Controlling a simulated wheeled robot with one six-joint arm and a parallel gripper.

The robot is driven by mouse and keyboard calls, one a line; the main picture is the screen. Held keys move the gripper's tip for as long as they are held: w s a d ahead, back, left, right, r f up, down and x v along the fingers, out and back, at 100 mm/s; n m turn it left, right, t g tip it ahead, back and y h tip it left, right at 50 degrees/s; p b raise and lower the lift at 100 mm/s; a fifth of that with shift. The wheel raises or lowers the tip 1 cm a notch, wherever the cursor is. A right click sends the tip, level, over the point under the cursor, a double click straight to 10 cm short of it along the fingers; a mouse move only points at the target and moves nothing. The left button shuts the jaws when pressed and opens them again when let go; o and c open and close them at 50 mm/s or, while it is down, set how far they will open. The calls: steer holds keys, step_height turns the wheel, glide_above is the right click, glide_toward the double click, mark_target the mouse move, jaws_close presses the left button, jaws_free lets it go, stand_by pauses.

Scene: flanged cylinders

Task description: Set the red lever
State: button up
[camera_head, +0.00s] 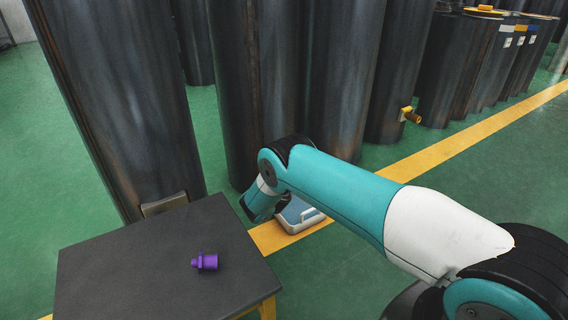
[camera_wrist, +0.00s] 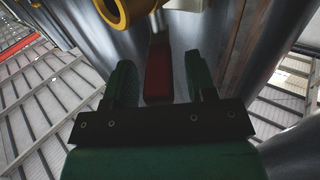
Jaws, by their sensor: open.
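The red lever (camera_wrist: 158,74) shows in the wrist view as a dark red bar just beyond and between my fingers. Its far end meets a pale metal stem (camera_wrist: 157,21). My gripper (camera_wrist: 158,82) is open, with one green finger on each side of the lever; I cannot tell whether either finger touches it. In the head view the lever is not visible, and my arm hides the gripper's fingers.
A yellow ring (camera_wrist: 112,12) is close by at the upper left of the wrist view. Tall dark cylinders (camera_head: 345,70) stand behind my arm. A dark table (camera_head: 140,270) holds a purple fitting (camera_head: 207,262).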

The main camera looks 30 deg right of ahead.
step_height(320, 180, up, 20)
steer(key=p, duration=1.1)
steer(key=shift+c, duration=0.5)
